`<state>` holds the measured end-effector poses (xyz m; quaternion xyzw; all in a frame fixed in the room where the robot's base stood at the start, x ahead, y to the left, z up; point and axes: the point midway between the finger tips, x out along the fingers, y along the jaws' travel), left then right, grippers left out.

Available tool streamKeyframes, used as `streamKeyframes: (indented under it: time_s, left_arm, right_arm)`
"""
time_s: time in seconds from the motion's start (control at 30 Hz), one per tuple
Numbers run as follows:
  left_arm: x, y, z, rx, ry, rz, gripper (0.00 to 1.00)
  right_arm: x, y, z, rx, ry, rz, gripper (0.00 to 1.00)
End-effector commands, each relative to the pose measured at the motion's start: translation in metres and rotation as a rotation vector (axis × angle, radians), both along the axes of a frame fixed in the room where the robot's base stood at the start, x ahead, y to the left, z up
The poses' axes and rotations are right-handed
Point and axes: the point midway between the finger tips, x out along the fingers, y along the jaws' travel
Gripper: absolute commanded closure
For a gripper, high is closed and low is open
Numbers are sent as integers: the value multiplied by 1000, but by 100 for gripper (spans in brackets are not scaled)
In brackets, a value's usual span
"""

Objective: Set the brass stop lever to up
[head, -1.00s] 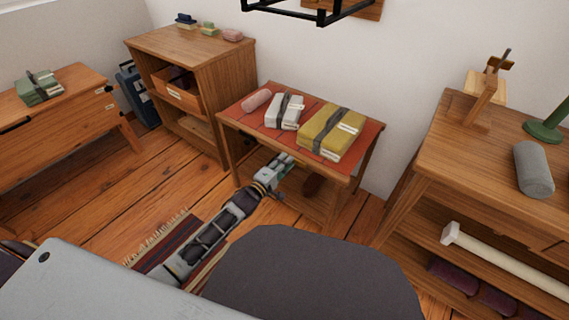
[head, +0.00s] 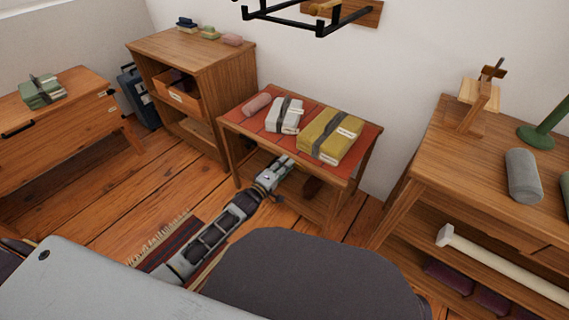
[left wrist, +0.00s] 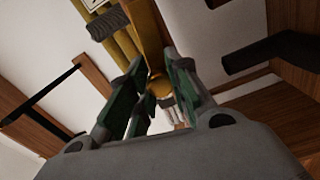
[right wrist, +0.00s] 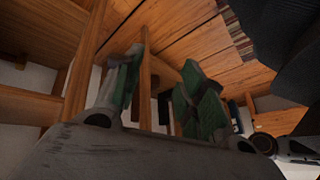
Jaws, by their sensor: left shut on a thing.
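In the head view my left gripper (head: 281,169) is low at the front of the red-topped table (head: 230,117), close below its front edge. In the left wrist view its green-padded fingers (left wrist: 157,95) close around a rounded brass-coloured end, which I take to be the brass stop lever (left wrist: 158,86). An ochre strip rises from this end toward the top of that view. The lever cannot be made out in the head view, so its setting cannot be read. My right gripper (right wrist: 160,85) has its fingers apart and looks empty; it is out of the head view.
A black rack (head: 300,22) hangs above. A wooden bench (head: 440,150) stands at the right. The floor (head: 90,205) at left is mostly clear.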

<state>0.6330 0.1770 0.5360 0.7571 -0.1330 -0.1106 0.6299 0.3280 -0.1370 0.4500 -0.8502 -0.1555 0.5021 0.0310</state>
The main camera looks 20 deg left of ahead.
Motion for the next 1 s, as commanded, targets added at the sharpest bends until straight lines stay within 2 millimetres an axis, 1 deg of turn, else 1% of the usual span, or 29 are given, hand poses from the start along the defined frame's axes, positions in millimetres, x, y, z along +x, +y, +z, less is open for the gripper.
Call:
streamKeyframes:
  time_s: [0.03, 0.1, 0.4, 0.5, 0.87, 1.0]
  left_arm:
    - [0, 0, 4, 23, -5, 1, 100]
    - [0, 0, 7, 53, -18, 0, 100]
    - [-1, -3, 16, 189, -68, 1, 100]
    - [-1, -4, 17, 227, -81, 1, 100]
    - [-3, -7, 23, 328, -118, 0, 100]
    - [-3, -8, 25, 365, -132, 0, 100]
  right_arm:
    - [1, -2, 13, -11, 8, 5, 60]
    - [0, -4, 24, -28, 23, 12, 60]
    - [-6, -17, 69, -102, 91, 32, 60]
    - [-8, -21, 80, -121, 109, 35, 60]
    - [-14, -31, 110, -169, 155, 37, 60]
    - [-14, -32, 101, -175, 170, 36, 60]
